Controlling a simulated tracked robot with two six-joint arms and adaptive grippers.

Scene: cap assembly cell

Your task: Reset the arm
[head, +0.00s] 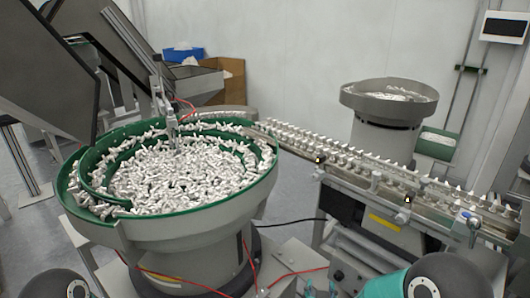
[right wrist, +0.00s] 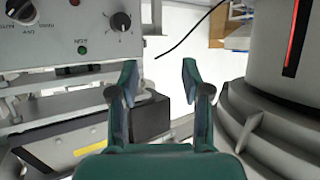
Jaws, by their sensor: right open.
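My right arm (head: 412,280) comes in at the bottom right of the head view, with a teal and dark link showing. The tips of my right gripper (head: 320,289) just show at the bottom edge, in front of the feeder stand. In the right wrist view my right gripper (right wrist: 158,78) is open, its two teal fingers spread apart with nothing between them. A dark rounded part of my left arm shows at the bottom left of the head view. My left gripper is not in view.
A green-rimmed bowl feeder (head: 68,197) full of white caps stands left of centre. A conveyor (head: 385,187) lined with caps runs to the right. A second bowl (head: 390,98) stands behind it. A control box (right wrist: 68,30) and a grey round base (right wrist: 262,125) flank the right gripper.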

